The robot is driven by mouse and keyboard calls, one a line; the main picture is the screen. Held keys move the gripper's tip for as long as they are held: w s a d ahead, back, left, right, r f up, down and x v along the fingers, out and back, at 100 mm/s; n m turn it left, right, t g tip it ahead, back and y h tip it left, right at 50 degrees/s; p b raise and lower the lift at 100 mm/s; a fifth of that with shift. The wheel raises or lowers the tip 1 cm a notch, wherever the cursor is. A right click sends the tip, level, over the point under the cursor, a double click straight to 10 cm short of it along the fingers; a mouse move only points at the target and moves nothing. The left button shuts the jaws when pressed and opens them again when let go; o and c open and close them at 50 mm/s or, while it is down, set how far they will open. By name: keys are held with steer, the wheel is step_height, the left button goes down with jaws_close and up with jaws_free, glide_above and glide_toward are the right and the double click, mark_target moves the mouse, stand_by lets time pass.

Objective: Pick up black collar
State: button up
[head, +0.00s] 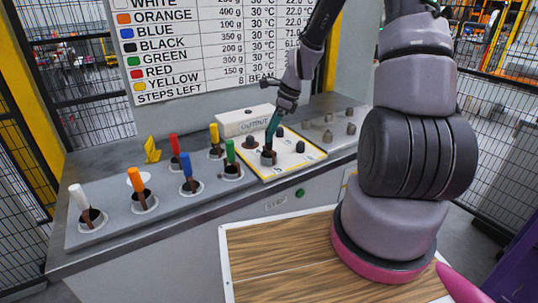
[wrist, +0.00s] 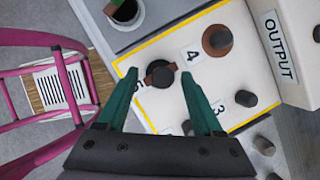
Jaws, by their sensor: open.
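A round black piece with a brown strip, which looks like the black collar (head: 267,159), sits near the front left corner of the yellow-edged white plate (head: 297,161). In the wrist view the black collar (wrist: 160,75) lies between the two green fingertips. My gripper (head: 269,146) points down over it, and the wrist view shows my gripper (wrist: 158,73) open, with a finger on either side. I cannot tell whether the fingers touch the collar.
A brown disc with a dark knob (wrist: 217,40) and a grey peg (wrist: 245,98) stand close by on the plate. The white OUTPUT box (head: 245,122) is behind. Green (head: 230,152), blue (head: 187,166) and other coloured handles stand to the left.

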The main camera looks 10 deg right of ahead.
mark_target(266, 148)
steer(key=x, duration=0.4)
steer(key=shift+w+a+f, duration=0.1)
steer(key=shift+w+f, duration=0.1)
steer(key=shift+w, duration=0.05)
jaws_close()
steer(key=shift+r, duration=0.1)
stand_by(1.1)
